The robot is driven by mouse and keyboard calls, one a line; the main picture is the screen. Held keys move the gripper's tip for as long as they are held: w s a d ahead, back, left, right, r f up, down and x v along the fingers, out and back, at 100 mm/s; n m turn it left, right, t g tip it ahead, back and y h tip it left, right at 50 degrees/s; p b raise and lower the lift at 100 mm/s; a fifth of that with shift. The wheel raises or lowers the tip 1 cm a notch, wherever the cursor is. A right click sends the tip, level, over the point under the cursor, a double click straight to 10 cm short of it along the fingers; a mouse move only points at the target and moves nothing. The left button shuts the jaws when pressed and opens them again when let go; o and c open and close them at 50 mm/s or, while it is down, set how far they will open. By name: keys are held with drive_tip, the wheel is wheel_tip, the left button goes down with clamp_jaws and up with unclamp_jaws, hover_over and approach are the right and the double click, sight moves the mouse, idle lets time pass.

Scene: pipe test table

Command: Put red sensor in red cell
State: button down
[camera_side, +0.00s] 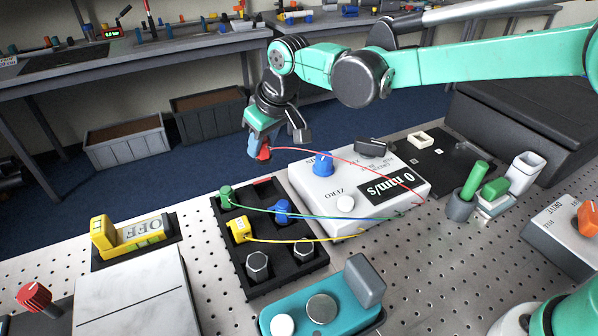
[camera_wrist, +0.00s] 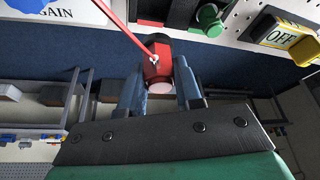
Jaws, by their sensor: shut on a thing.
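The red sensor (camera_side: 264,154) is in my gripper (camera_side: 257,146), held in the air past the far edge of the black rack (camera_side: 238,267). A red wire runs from it to the white meter box. In the wrist view the red sensor (camera_wrist: 157,72) sits between the two blue-grey fingers of my gripper (camera_wrist: 160,88), which are shut on it. The red cell (camera_side: 263,181) shows as a red mark at the rack's far edge; its inside is hard to see. The sensor is apart from the rack.
The rack also holds a green sensor (camera_side: 226,196), blue sensor (camera_side: 282,210), yellow sensor (camera_side: 240,229) and two metal hex pieces. The meter box (camera_side: 340,178) with knobs stands right of the rack. Wires cross the rack. A yellow OFF switch (camera_side: 132,234) lies left.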

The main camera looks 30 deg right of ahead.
wheel_tip(320, 180, down, 8)
drive_tip(key=shift+r, duration=0.1)
idle(0.4)
drive_tip(key=c, duration=0.6)
unclamp_jaws()
drive_tip(key=shift+f, duration=0.2)
drive_tip(key=shift+r, duration=0.15)
drive_tip(key=v, duration=1.2)
drive_tip(key=s+d+m+t+h, duration=0.1)
drive_tip(key=s+d+m+t, duration=0.2)
drive_tip(key=s+d, duration=1.1)
drive_tip(key=shift+d+m+h, duration=0.3)
drive_tip(key=shift+d+m, duration=0.5)
drive_tip(key=shift+d, duration=0.55)
